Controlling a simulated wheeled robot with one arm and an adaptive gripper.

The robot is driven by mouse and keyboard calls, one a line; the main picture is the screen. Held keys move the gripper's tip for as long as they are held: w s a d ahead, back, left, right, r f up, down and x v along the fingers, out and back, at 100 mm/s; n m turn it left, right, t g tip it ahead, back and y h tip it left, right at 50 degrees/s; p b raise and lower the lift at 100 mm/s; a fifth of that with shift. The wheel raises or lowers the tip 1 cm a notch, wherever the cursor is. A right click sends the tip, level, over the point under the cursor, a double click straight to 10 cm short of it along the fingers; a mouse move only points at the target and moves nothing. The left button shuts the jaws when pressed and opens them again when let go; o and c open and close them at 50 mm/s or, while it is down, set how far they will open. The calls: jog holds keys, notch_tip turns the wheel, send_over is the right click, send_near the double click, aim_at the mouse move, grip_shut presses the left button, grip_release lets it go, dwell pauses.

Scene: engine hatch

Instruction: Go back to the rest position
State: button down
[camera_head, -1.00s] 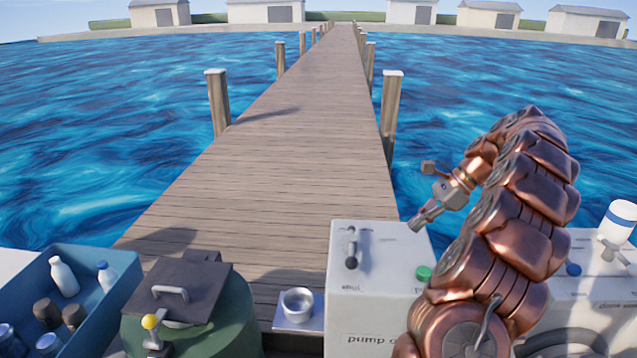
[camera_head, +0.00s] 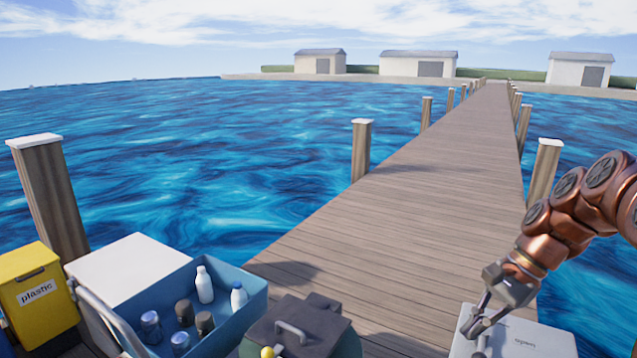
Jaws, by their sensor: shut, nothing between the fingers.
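My gripper (camera_head: 482,328) is at the lower right, at the end of my copper-coloured arm. Its fingers are shut and empty. It hangs over or in front of a white box (camera_head: 545,340) with small lettering on its top. I cannot tell whether the gripper touches the box. The arm reaches in from the right edge, and its base is out of view.
A yellow plastic bin (camera_head: 38,308) stands left. The wooden pier (camera_head: 430,190) is clear, with posts along both sides.

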jog(key=s+a+n+g+h+p, duration=0.1)
jog(key=s+a+n+h+p, duration=0.2)
jog(key=s+a+n, duration=0.65)
jog(key=s+a+f+n+h+p, duration=0.1)
jog(key=s+f+n+h+p, duration=0.1)
jog(key=s, duration=1.2)
jog(key=shift+a+n+h+p, duration=0.35)
jog(key=shift+n+h+p, duration=0.05)
jog(key=shift+n, duration=0.25)
